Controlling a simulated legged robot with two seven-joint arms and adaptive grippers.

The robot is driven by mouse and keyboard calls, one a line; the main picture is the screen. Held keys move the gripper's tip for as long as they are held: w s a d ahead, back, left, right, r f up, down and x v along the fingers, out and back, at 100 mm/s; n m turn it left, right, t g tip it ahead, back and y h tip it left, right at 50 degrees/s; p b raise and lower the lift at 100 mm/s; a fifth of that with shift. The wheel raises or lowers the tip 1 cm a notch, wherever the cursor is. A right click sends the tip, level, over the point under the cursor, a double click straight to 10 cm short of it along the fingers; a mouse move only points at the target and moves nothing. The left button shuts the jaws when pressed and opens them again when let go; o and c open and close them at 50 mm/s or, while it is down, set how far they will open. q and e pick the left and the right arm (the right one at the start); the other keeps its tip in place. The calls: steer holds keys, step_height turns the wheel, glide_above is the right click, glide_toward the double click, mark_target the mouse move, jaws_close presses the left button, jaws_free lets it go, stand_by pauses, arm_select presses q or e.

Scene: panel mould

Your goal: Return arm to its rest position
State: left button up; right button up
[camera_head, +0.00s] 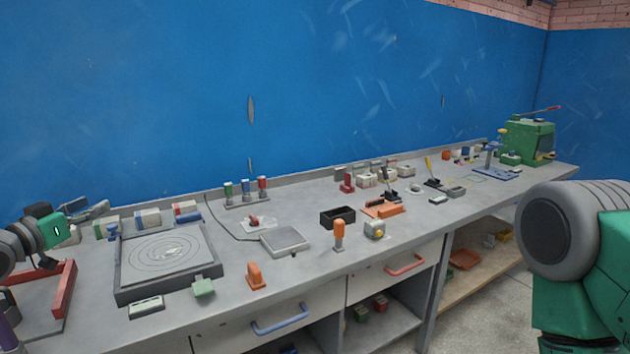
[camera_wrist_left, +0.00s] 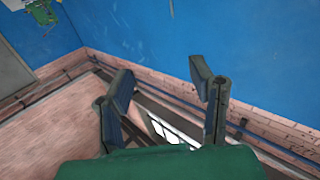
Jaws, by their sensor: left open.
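My left gripper (camera_head: 88,211) is at the far left of the head view, raised above the bench's left end, beside the square panel mould (camera_head: 120,280). In the left wrist view its two dark fingers (camera_wrist_left: 165,92) stand wide apart with nothing between them. The mould is a dark grey square frame with a light face marked with rings, lying flat on the bench. My right arm, green and grey, fills the right edge of the head view; its gripper is out of the picture.
The grey bench (camera_head: 330,270) carries a red frame (camera_head: 65,300) at left, a flat scale-like plate (camera_head: 285,240), a black bin (camera_head: 337,217), an orange-handled tool (camera_head: 339,234) and a green machine (camera_head: 528,140) at the far right. A blue wall stands behind. Drawers and shelves lie below.

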arm_select(q)
steer(key=s+d+f+n+g+b, duration=0.1)
steer(key=s+d+f+g+b, duration=0.15)
steer(key=s+d+f, duration=0.6)
steer(key=s+d+f+g+b, duration=0.1)
steer(key=s+d+f+g, duration=0.2)
steer(key=f, duration=1)
steer(key=s+d+f+n+g+b, duration=0.1)
steer(key=s+d+f+g+b, duration=0.2)
steer(key=d+f, duration=0.6)
steer(key=s+f+g+y+b, duration=0.1)
steer(key=s+f, duration=0.4)
steer(key=s, duration=0.5)
steer(key=s+f+g+y+b, duration=0.1)
steer(key=s+f+g, duration=0.3)
steer(key=s, duration=0.6)
steer(key=s+d+f+g+y+b, duration=0.1)
steer(key=s+f+g+y, duration=0.1)
steer(key=s+f, duration=0.6)
steer(key=s+g, duration=0.1)
steer(key=s, duration=0.2)
arm_select(e)
step_height(320, 180, down, 10)
steer(key=shift+s+d, duration=0.25)
